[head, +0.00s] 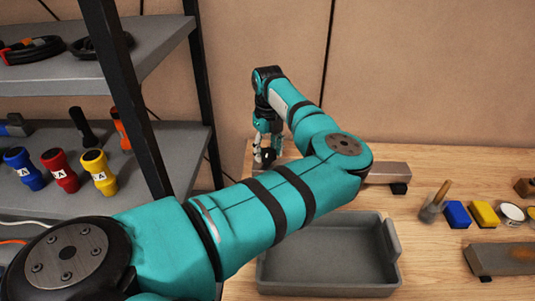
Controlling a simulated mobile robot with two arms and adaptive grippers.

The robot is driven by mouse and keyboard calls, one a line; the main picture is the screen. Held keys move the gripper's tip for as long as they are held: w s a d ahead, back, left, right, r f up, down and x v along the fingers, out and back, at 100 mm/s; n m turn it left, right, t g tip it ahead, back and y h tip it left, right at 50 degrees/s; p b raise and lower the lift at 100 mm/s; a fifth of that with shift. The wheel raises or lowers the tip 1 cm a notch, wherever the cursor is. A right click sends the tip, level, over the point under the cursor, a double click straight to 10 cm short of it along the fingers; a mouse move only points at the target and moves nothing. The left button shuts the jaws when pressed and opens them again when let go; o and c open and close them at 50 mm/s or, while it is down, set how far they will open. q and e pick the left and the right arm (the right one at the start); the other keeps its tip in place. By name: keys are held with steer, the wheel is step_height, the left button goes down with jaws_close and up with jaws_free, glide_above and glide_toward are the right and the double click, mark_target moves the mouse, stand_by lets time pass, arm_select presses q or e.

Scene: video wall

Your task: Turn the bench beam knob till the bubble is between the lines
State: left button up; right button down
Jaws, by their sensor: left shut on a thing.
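The bench beam (390,172) is a grey metal bar lying on the wooden bench, with a black foot under its right end. My left arm crosses in front and hides its middle. My left gripper (265,155) points down at the beam's left end and is shut on a small dark knob (268,156), which is mostly covered by the fingers. The bubble and its lines cannot be made out; they may be behind my arm. My right gripper is not in view.
An empty grey tray (390,238) stands at the bench front. To its right are a small pot with a wooden handle (433,204), a blue block (456,214), a yellow block (484,213) and a grey bar (503,258). A shelf with a black post (135,95) stands left.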

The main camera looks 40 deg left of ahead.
mark_target(268, 152)
arm_select(q)
steer(key=shift+w+a+r+n, duration=0.1)
steer(key=shift+r+n, duration=0.15)
steer(key=shift+n, duration=0.05)
stand_by(0.4)
steer(key=o, duration=0.9)
steer(key=shift+o, duration=1.4)
steer(key=shift+f, duration=0.1)
step_height(268, 152, up, 12)
